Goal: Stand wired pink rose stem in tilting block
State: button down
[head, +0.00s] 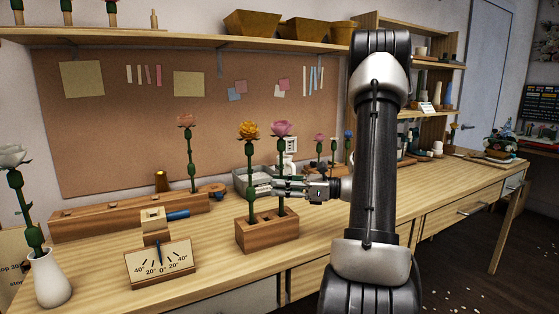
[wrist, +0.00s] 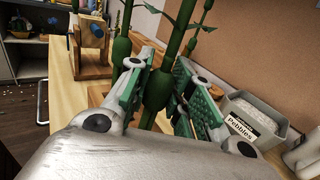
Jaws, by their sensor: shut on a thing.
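The pink rose (head: 282,129) stands upright on a green wired stem (head: 282,158), its foot in a two-stem wooden block (head: 267,233). My gripper (head: 283,187) reaches in from the right and is shut on this stem, low above the block. In the wrist view the green stem (wrist: 158,88) shows between the two finger pads. A yellow rose (head: 248,131) stands in the same block, just left of it. The tilting block (head: 153,219) is left of the wooden block, behind a dial plate (head: 160,263) with its pointer near 0. No stem stands in it.
A long wooden rail (head: 130,216) with an orange rose (head: 187,120) runs behind the tilting block. A white vase (head: 51,280) holds a white rose at the front left. A grey pebble bin (wrist: 253,122) stands near my gripper. The tabletop between the dial and wooden block is clear.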

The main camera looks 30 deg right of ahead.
aim_at(281, 157)
jog(key=shift+r, duration=1.05)
dwell(0.4)
jog(key=shift+r, duration=3.2)
jog(key=shift+r, duration=1)
